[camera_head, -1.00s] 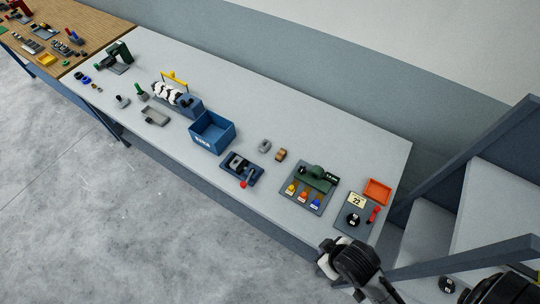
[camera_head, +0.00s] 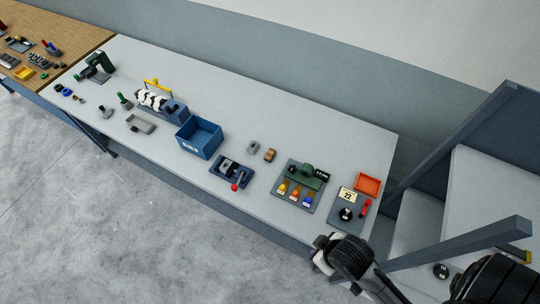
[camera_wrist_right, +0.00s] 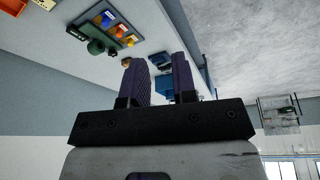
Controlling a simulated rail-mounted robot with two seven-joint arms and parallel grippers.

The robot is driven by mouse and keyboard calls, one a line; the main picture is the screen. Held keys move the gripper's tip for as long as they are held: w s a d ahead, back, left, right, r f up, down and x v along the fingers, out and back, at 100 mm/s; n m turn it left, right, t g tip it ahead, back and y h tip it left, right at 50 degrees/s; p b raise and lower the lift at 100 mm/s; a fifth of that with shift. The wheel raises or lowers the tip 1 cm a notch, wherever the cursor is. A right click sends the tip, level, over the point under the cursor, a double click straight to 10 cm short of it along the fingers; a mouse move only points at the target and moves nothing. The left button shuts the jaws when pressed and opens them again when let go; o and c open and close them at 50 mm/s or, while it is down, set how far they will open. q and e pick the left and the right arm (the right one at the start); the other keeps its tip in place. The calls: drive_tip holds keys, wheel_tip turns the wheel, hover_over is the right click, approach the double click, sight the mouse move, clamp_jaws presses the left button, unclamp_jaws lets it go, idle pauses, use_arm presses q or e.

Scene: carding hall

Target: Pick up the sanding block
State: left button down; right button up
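A small brown block (camera_head: 270,155), which looks like the sanding block, lies on the long grey bench. A small grey block (camera_head: 253,147) lies just left of it. In the right wrist view a tan object (camera_wrist_right: 126,62), probably the same brown block, shows beside the left finger, partly hidden. My right gripper (camera_wrist_right: 159,60) is open and empty, its two dark purple fingers apart. In the head view my right arm is at the lower right, by the bench's front right end, well away from the block; its fingertips are not clear there. My left gripper is not in view.
A blue bin (camera_head: 199,140) and a dark blue fixture with a red knob (camera_head: 230,170) are left of the blocks. A green device on a panel (camera_head: 302,184) and an orange tray (camera_head: 368,183) are right. Blue-grey stair framing (camera_head: 460,243) stands beyond the bench's right end.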

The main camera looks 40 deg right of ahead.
drive_tip(key=o, duration=1.2)
drive_tip(key=shift+o, duration=0.2)
